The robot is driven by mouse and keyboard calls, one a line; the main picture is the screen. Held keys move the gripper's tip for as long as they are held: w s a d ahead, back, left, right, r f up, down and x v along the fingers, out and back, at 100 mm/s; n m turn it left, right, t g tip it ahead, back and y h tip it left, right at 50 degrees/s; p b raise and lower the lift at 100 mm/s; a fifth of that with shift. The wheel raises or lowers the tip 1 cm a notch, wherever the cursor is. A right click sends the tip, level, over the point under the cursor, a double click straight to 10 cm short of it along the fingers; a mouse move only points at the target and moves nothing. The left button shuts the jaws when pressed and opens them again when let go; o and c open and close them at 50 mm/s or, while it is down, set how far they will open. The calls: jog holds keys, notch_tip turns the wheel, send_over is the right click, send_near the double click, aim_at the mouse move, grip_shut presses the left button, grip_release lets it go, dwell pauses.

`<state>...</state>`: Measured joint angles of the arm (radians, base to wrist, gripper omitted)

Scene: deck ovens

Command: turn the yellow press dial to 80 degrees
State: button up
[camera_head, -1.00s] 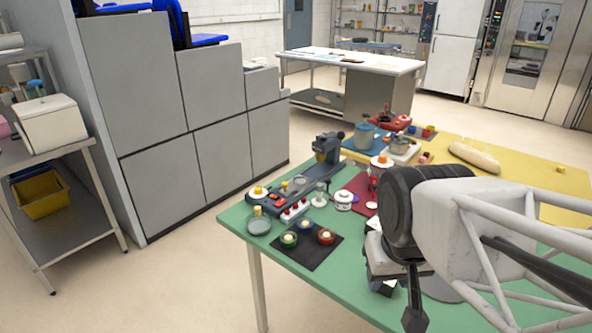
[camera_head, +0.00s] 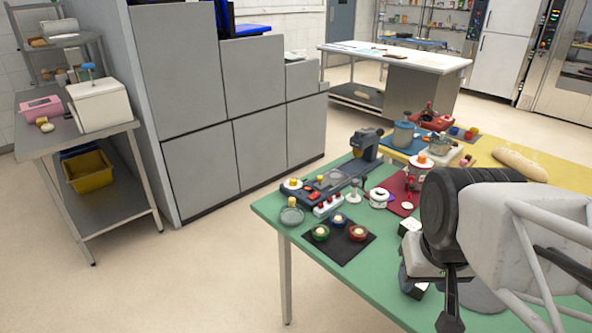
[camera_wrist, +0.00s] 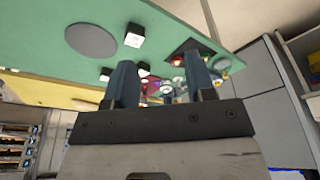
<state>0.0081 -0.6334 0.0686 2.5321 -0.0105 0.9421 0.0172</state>
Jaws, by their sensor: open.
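The dial with a yellow knob (camera_head: 293,183) is a pale disc at the near left end of a dark grey-blue press (camera_head: 345,173), on the green table (camera_head: 385,285). It is small, and I cannot read its angle. My gripper (camera_head: 430,287) hangs at the table's right front, well to the right of the dial and apart from it. In the wrist view, my gripper (camera_wrist: 161,78) has its two dark fingers apart with nothing held between them. Small, blurred table items show beyond the fingers there, and I cannot pick out the dial.
A grey dish (camera_head: 292,216) with a yellow piece stands just in front of the press. A black mat (camera_head: 343,248) holds small coloured bowls. A red board (camera_head: 398,193) and a white pot (camera_head: 378,198) lie between press and gripper. Green table near the front is mostly bare.

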jog(key=shift+o, duration=0.7)
jog(key=w+a+r+n, duration=0.1)
jog(key=w+a+n, duration=0.15)
jog(key=w, duration=0.95)
jog(key=w+a+r+n+g, duration=0.1)
jog(key=w+a, duration=0.2)
jog(key=w, duration=0.9)
jog(key=w+a+r+n, duration=0.1)
jog(key=w+a, duration=0.1)
jog(key=w, duration=0.9)
jog(key=w+a+f+n, duration=0.1)
jog(key=w+a+f, duration=0.4)
jog(key=w, duration=0.5)
jog(key=w+a+f+n+g, duration=0.1)
jog(key=w+a+f+n, duration=0.1)
jog(key=w+a+f, duration=0.3)
jog(key=w+a+f+n, duration=0.1)
jog(key=w+a+f, duration=0.4)
jog(key=w+f, duration=0.5)
jog(key=shift+w+a+n+g, duration=0.15)
jog(key=shift+w+n+g, duration=0.15)
jog(key=shift+w, duration=2)
jog(key=shift+w+a+f, duration=0.25)
jog(key=shift+w+f, duration=0.05)
jog(key=shift+f, duration=0.1)
